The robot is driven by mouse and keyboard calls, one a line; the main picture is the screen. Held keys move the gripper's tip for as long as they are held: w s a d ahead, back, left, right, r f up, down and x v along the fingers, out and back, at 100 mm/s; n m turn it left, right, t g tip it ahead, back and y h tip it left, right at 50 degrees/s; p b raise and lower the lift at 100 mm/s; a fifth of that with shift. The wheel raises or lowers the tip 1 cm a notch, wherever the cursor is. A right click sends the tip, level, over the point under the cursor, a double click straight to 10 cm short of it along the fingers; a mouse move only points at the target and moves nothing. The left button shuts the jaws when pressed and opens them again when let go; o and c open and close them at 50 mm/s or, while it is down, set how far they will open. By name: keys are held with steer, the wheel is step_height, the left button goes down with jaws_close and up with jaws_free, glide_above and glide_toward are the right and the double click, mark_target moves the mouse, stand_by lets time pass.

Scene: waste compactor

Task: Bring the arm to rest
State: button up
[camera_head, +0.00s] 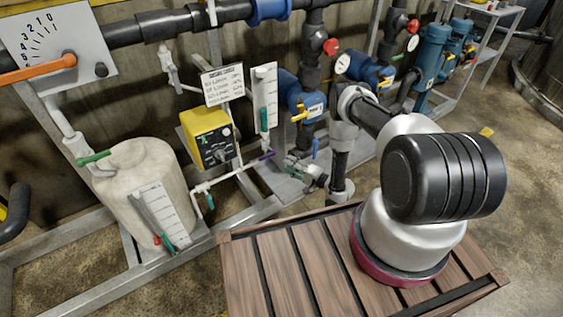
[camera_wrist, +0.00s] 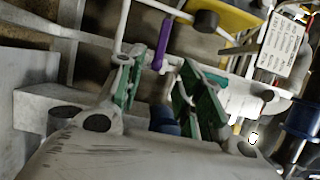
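My arm stands on a slatted wooden platform (camera_head: 285,270) in the head view, with its white links and black joint bent. My gripper (camera_head: 292,165) is small in that view, out in front of the pipework and pointing left. In the wrist view my gripper (camera_wrist: 158,72) has its two green-padded fingers apart, with nothing held between them. A purple valve handle (camera_wrist: 162,43) shows beyond the gap between the fingers. In the head view the purple handle (camera_head: 262,156) lies just left of the gripper, apart from it as far as I can tell.
A yellow pump unit (camera_head: 207,138) and a white tank (camera_head: 145,195) stand left of the gripper. Thin white pipes, a metal frame and blue-fitted pipes (camera_head: 300,98) are close around it. An orange lever (camera_head: 38,68) is at upper left. Open floor (camera_head: 530,180) lies right.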

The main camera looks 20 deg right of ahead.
steer(key=shift+s+d, duration=0.25)
steer(key=shift+s, duration=0.05)
